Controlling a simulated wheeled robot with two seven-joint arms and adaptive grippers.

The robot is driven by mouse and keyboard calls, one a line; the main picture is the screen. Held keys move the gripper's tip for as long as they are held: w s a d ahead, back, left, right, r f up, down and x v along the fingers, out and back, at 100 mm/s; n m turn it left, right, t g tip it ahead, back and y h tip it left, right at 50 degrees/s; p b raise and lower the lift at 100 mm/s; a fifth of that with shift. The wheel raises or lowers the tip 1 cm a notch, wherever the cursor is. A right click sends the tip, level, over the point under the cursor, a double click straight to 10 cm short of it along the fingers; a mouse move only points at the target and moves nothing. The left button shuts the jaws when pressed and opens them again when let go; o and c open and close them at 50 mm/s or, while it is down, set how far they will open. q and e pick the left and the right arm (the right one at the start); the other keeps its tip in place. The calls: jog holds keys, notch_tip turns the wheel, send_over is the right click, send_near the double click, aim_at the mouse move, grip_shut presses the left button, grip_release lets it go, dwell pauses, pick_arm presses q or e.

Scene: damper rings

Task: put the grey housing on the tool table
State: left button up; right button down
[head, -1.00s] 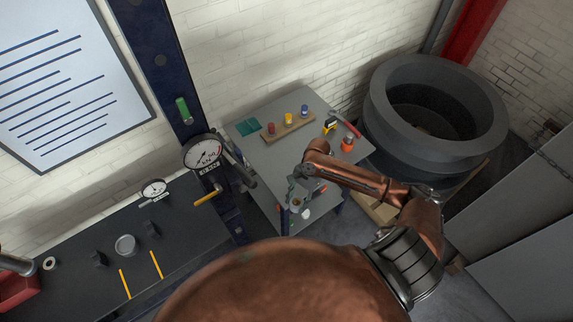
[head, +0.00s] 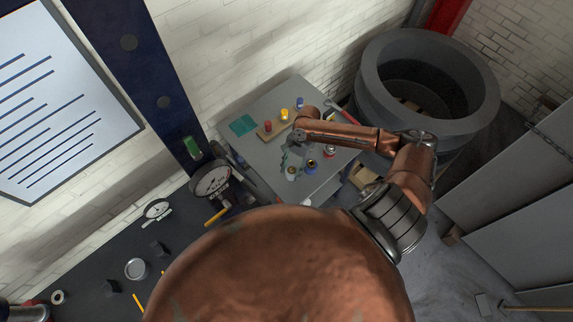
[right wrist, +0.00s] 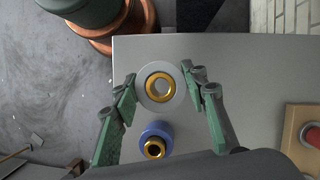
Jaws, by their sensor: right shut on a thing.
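The grey housing (right wrist: 160,68) is a round grey piece with a gold ring set in its middle. My right gripper (right wrist: 161,84) has its green fingers on both sides of the housing and is shut on it. In the head view, my right gripper (head: 292,155) reaches over the front part of the grey tool table (head: 262,155), with the housing (head: 291,173) at its fingertips. The tabletop (right wrist: 235,60) lies beneath the housing in the right wrist view. I cannot tell whether the housing touches it. My left gripper is not in view.
A blue piece with a gold ring (right wrist: 155,142) stands close beside the housing, also in the head view (head: 311,164). A red-and-white piece (head: 329,151) is to its right. A wooden board (head: 273,130) with coloured pieces and a teal mat (head: 242,125) lie farther back.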

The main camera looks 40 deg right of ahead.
aim_at(291, 176)
jog(key=shift+s+a+p, duration=0.1)
jog(key=shift+s+p, duration=0.05)
jog(key=shift+p, duration=0.65)
notch_tip(291, 176, down, 3)
jog(key=shift+r+b, duration=0.15)
jog(key=shift+b, duration=0.25)
jog(key=shift+f, duration=1)
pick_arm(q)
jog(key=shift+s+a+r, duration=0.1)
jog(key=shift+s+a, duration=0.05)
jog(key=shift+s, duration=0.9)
pick_arm(e)
jog(key=shift+f, duration=0.1)
